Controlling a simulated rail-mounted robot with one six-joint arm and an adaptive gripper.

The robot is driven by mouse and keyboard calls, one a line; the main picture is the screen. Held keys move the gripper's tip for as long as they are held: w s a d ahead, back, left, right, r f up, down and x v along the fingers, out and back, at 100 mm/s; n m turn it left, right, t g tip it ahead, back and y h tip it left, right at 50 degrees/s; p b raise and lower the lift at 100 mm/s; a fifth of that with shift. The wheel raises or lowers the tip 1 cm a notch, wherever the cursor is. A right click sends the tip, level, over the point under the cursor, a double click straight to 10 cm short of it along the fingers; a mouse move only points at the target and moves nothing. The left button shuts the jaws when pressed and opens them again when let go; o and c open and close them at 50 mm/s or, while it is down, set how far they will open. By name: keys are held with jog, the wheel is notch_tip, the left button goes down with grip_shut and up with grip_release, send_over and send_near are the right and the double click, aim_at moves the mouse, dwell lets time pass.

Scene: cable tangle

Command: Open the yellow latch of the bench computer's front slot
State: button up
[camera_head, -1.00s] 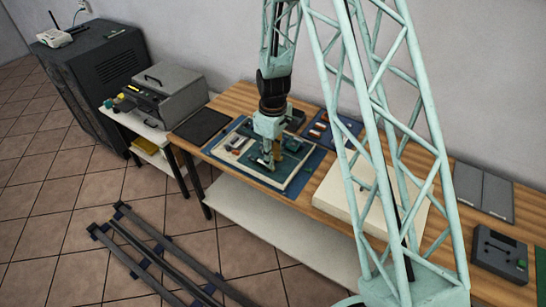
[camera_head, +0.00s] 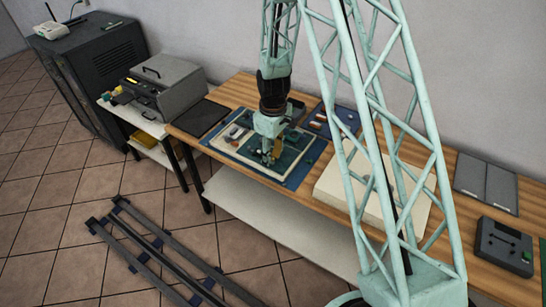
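A grey box-shaped device (camera_head: 172,86) with a black top handle stands on the small side table at left. I take it to be the bench computer. Small yellow parts show on its front, one bright yellow spot (camera_head: 133,80) near its upper left edge. They are too small to tell which is the latch or whether it is shut. My gripper (camera_head: 268,158) points down over the green board on the wooden bench, well to the right of the grey device. Its fingers are too small to tell open from shut, and whether it touches the board is unclear.
The wooden bench (camera_head: 228,95) carries a blue mat (camera_head: 297,178), a black flat pad (camera_head: 200,117), a cream slab (camera_head: 335,190) and a dark control box (camera_head: 503,245). A black cabinet (camera_head: 100,70) stands beyond the side table (camera_head: 150,127). Floor rails (camera_head: 155,250) lie in front.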

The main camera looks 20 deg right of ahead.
jog(key=shift+s+d+f, duration=0.2)
jog(key=shift+s+d, duration=0.1)
jog(key=shift+s, duration=0.25)
dwell(0.9)
jog(key=shift+w+r, duration=0.15)
jog(key=shift+r, duration=0.1)
jog(key=shift+r, duration=0.1)
jog(key=shift+r+p, duration=0.95)
jog(key=shift+r, duration=1.85)
